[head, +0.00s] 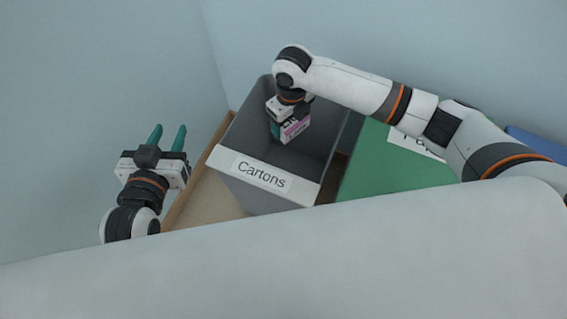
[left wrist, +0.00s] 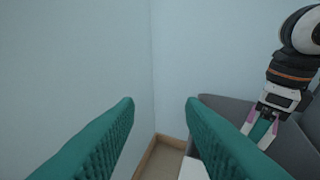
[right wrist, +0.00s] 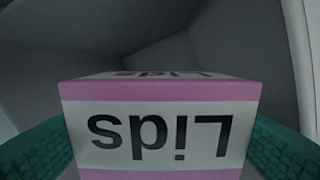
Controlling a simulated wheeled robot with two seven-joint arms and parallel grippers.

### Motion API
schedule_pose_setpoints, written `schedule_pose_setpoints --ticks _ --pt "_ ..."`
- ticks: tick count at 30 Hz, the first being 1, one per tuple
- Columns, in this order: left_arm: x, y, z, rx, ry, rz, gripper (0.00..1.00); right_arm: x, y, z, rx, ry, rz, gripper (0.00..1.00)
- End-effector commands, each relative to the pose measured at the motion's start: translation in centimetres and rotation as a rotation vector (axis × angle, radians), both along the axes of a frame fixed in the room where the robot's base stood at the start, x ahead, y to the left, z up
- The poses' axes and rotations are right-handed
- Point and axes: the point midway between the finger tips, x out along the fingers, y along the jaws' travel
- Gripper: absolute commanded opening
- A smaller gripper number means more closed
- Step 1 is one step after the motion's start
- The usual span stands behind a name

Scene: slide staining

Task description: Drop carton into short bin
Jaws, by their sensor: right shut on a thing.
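The carton (head: 296,128) is a small box with pink and white bands. In the right wrist view the carton (right wrist: 160,128) reads "Lids" upside down and fills the space between the teal fingers. My right gripper (head: 285,122) is shut on it and holds it inside the opening of the grey bin (head: 255,196) labelled "Cartons". The bin's grey inner walls show behind the carton in the right wrist view. My left gripper (head: 167,138) is open and empty, left of the bin; its teal fingers also show in the left wrist view (left wrist: 160,115).
A green bin (head: 385,172) with a partly hidden white label stands right of the grey bin. A blue edge (head: 538,142) shows at the far right. A wooden-edged surface (head: 205,192) lies under the bins. Walls stand close behind and left.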

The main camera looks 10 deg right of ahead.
Motion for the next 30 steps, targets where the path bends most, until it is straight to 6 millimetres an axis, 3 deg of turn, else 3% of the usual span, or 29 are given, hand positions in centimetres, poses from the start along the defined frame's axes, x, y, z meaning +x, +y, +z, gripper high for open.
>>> schedule_pose_setpoints --ticks 9,20,21,24,30 --pt "0.9 -0.7 2.6 -0.043 -0.173 -0.012 0.36 0.0 0.0 -0.7 0.0 0.0 0.001 0.55" --pt "1.0 -0.8 3.0 -0.049 -0.195 -0.013 0.36 0.0 0.0 -0.7 0.0 0.0 0.0 0.55" --pt "1.0 -0.8 3.0 -0.049 -0.195 -0.013 0.36 0.0 0.0 -0.7 0.0 0.0 0.0 0.81" --pt "1.0 -0.8 3.0 -0.048 -0.194 -0.013 0.36 0.0 0.0 -0.7 0.0 0.0 0.0 0.98" --pt "1.0 -0.8 3.0 -0.048 -0.194 -0.013 0.36 0.0 0.0 -0.7 0.0 0.0 0.0 1.0"
